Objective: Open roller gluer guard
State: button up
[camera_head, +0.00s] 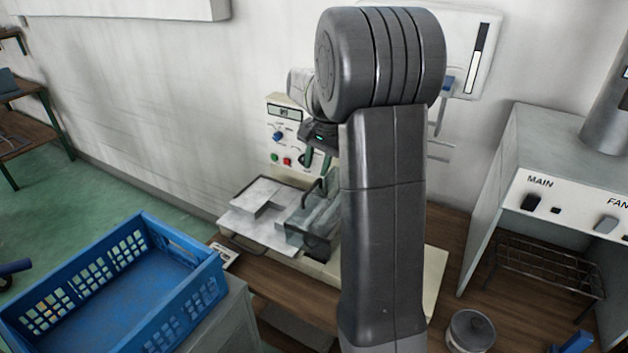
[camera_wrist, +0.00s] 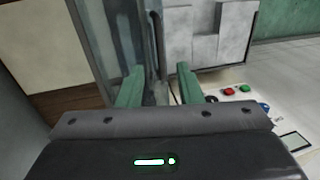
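The roller gluer (camera_head: 285,125) is a cream machine with a control panel, standing on a wooden bench behind my arm. Its clear guard (camera_head: 312,218) sits low over the front, with a dark curved handle (camera_head: 312,190) at its top; my arm hides its right part. My gripper (camera_head: 314,160) is above the guard, in front of the panel. In the wrist view my gripper (camera_wrist: 158,88) has its two green fingers spread apart. The clear guard (camera_wrist: 125,40) shows beyond and between them, with a dark edge. I see nothing held, and I cannot tell whether the fingers touch the guard.
A metal tray panel (camera_head: 262,208) lies left of the guard. A blue crate (camera_head: 120,280) stands at the front left. A grey hood (camera_head: 540,160) marked MAIN and FAN is on the right. A small metal pot (camera_head: 472,330) stands at the front right.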

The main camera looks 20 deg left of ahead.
aim_at(312, 188)
jog(key=f, duration=0.3)
jog(key=a+f, duration=0.1)
jog(key=f, duration=0.2)
jog(key=shift+a+f+p, duration=0.15)
jog(key=shift+f+p, duration=0.05)
jog(key=shift+p, duration=0.1)
grip_shut()
